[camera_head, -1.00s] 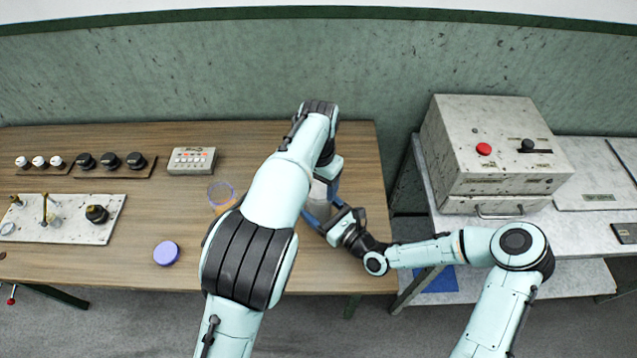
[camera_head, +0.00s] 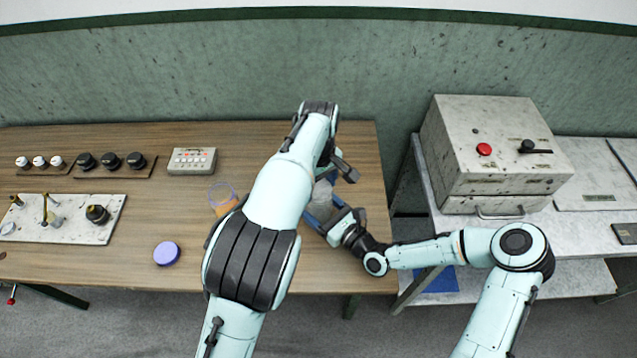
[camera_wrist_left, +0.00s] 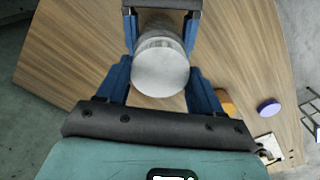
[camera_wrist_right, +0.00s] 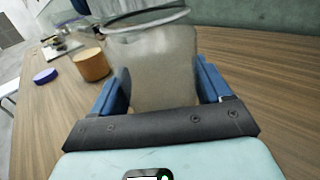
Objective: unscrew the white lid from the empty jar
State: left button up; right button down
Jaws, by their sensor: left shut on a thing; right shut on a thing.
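The jar (camera_head: 322,197) stands near the right end of the wooden table, partly covered by my arms. It looks clear, greyish and empty in the right wrist view (camera_wrist_right: 155,75). My right gripper (camera_head: 326,210) is shut on the jar's body from the front right. The white lid (camera_wrist_left: 160,75) shows as a pale disc facing the camera in the left wrist view. My left gripper (camera_head: 333,172) is over the jar's top, its blue fingers on both sides of the lid, shut on it. In the head view my left arm hides the lid. I cannot tell whether the lid is loose.
A jar with orange contents (camera_head: 221,203) stands left of my left arm, and a purple lid (camera_head: 166,253) lies in front of it. A control box (camera_head: 192,161), knobs (camera_head: 110,160) and a fixture plate (camera_head: 75,222) are farther left. A grey machine (camera_head: 495,150) stands right.

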aim_at(318, 188)
pick_arm(q)
jog(key=shift+r, duration=0.2)
jog(key=shift+r, duration=0.9)
jog(key=shift+r, duration=2.05)
pick_arm(e)
grip_release()
pick_arm(q)
jog(key=shift+f, duration=0.1)
pick_arm(e)
jog(key=shift+d, duration=0.1)
